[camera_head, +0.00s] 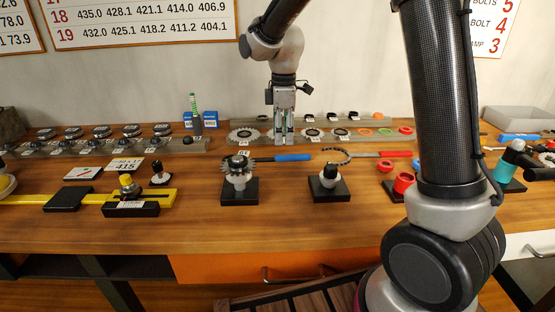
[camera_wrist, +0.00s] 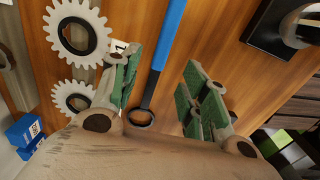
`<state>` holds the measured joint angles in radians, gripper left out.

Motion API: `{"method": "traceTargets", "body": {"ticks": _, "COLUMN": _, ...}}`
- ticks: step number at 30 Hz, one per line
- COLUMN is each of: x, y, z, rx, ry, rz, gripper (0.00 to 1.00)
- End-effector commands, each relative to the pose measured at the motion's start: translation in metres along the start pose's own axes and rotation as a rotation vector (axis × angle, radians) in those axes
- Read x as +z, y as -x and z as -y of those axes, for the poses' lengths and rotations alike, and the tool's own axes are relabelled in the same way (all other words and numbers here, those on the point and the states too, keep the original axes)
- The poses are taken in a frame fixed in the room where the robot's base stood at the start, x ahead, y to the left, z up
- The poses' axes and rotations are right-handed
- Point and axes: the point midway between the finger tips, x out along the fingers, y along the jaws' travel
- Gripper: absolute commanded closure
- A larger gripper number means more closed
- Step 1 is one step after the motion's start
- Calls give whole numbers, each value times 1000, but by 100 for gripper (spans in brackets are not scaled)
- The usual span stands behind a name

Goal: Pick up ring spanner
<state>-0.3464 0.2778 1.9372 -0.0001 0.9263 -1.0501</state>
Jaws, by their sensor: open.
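The ring spanner has a long blue handle (camera_head: 292,157) and lies on the wooden bench, behind the two black stands. In the wrist view, its blue handle (camera_wrist: 168,35) runs from the top edge down to a dark shaft and a black ring (camera_wrist: 141,118). My gripper (camera_head: 284,143) is open and points down just above and behind the handle. In the wrist view, the spanner's shaft shows between the green-padded fingers of my gripper (camera_wrist: 162,92). Nothing is between the pads; the exact height above the spanner is hard to tell.
Toothed sprockets (camera_wrist: 78,35) lie beside one finger, on a rack behind the spanner. A black stand with a sprocket (camera_head: 239,190) and another black stand (camera_head: 328,188) are in front. A red-handled tool (camera_head: 394,154) lies to the right. Blue boxes (camera_head: 211,119) stand behind left.

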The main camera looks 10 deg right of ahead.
Motion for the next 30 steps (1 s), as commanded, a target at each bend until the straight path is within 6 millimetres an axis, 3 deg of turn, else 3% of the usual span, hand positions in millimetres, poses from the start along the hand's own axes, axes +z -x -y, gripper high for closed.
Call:
{"method": "traceTargets", "body": {"ticks": 12, "x": -6, "y": -59, "z": 2, "rx": -3, "ry": -4, "rz": 2, "gripper": 55}}
{"method": "traceTargets", "body": {"ticks": 21, "x": -6, "y": -66, "z": 1, "rx": -1, "ry": -4, "rz": 0, "gripper": 55}}
{"method": "traceTargets", "body": {"ticks": 23, "x": -6, "y": -66, "z": 1, "rx": 0, "ry": -4, "rz": 0, "gripper": 63}}
{"method": "traceTargets", "body": {"ticks": 29, "x": -6, "y": -66, "z": 1, "rx": 0, "ry": -4, "rz": 0, "gripper": 99}}
{"method": "traceTargets", "body": {"ticks": 30, "x": -6, "y": -66, "z": 1, "rx": 0, "ry": -5, "rz": 0, "gripper": 100}}
